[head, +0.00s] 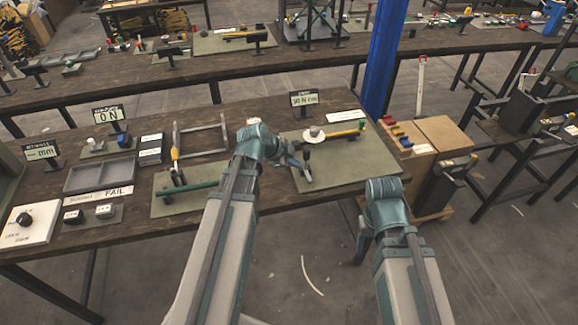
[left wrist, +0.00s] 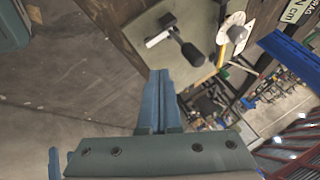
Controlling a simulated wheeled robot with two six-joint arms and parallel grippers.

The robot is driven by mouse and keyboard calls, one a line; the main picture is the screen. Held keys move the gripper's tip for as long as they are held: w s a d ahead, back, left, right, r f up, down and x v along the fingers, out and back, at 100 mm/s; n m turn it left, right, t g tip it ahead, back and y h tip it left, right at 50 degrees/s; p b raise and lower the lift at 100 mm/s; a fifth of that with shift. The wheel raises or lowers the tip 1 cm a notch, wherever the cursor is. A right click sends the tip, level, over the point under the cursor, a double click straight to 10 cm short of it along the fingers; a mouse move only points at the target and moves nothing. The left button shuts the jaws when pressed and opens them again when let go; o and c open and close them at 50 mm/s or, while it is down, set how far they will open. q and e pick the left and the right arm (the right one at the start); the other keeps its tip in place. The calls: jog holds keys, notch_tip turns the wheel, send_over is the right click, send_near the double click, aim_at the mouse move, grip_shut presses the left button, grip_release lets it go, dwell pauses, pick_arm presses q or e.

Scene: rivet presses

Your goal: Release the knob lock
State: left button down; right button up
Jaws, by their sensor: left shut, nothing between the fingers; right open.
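On the right green mat stands a white round dial with a knob (head: 314,133); it also shows in the left wrist view (left wrist: 236,32). A short black-handled lever (head: 306,168) stands near the mat's front left; in the left wrist view it is a black handle with a white part (left wrist: 182,42). Which part is the knob lock, I cannot tell. My left gripper (head: 293,161) is shut and empty, close to the lever; its blue fingers (left wrist: 160,85) point toward the mat's edge, apart from the lever in the wrist view. My right gripper (head: 357,250) hangs open beyond the table's front edge.
A display sign (head: 304,98) stands behind. A metal frame (head: 200,137) and a green bar (head: 190,188) lie left of my left arm. A blue post (head: 385,55) rises behind the table.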

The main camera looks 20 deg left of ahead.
pick_arm(q)
jog(key=w+f+b, duration=0.1)
jog(key=w+f, duration=0.1)
jog(key=w, duration=0.3)
jog(key=shift+w+d+f, duration=0.2)
jog(key=shift+w+d, duration=0.05)
pick_arm(e)
jog(key=shift+f, duration=1.15)
pick_arm(q)
jog(key=shift+w, duration=0.1)
jog(key=shift+w+a+f+n+g+h+b, duration=0.4)
jog(key=shift+w+a+f+g+b, duration=0.3)
jog(key=shift+w+a, duration=0.65)
jog(key=shift+w+a+f+n+g+h+b, duration=0.2)
jog(key=shift+w+a+f+g+h+b, duration=0.55)
jog(key=shift+w, duration=1.05)
jog(key=shift+w+a+f+n+g+h+b, duration=0.3)
jog(key=shift+w+a+f+g+b, duration=0.3)
jog(key=shift+w+a, duration=0.8)
jog(key=shift+w+f, duration=0.2)
jog(key=shift+w, duration=0.1)
pick_arm(e)
notch_tip(320, 180, down, 4)
jog(key=shift+s+f, duration=0.1)
pick_arm(q)
jog(key=shift+f+b, duration=0.1)
jog(key=shift+b, duration=0.25)
pick_arm(e)
jog(key=shift+s+f, duration=0.1)
